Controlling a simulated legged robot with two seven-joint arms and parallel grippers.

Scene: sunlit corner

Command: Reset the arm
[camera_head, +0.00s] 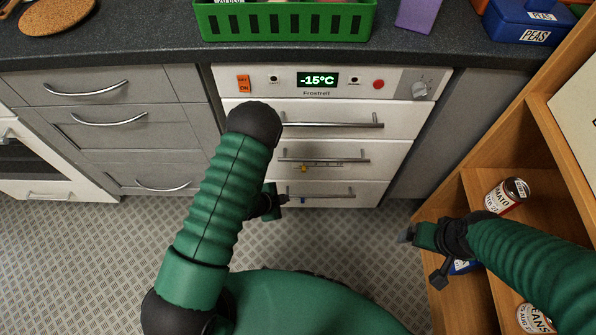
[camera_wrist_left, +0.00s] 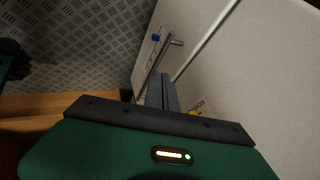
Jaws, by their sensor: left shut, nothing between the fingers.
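My left arm (camera_head: 215,195) comes up from the lower left and bends at a dark elbow in front of the freezer. My left gripper (camera_head: 283,200) is small and partly hidden by the arm in the head view, in front of the bottom freezer drawer. In the left wrist view its fingers (camera_wrist_left: 163,92) are together and empty, close to a drawer handle (camera_wrist_left: 205,40); I cannot tell whether they touch it. My right arm (camera_head: 530,265) comes in from the right. My right gripper (camera_head: 408,234) is beside the wooden shelf; its fingers are too small to judge.
The white freezer (camera_head: 345,115) has three drawers with bar handles and shows -15°C. Grey drawers (camera_head: 110,118) stand left of it. A wooden shelf (camera_head: 480,190) with cans is at right. A green crate (camera_head: 285,20) and blue box (camera_head: 528,22) are on the worktop.

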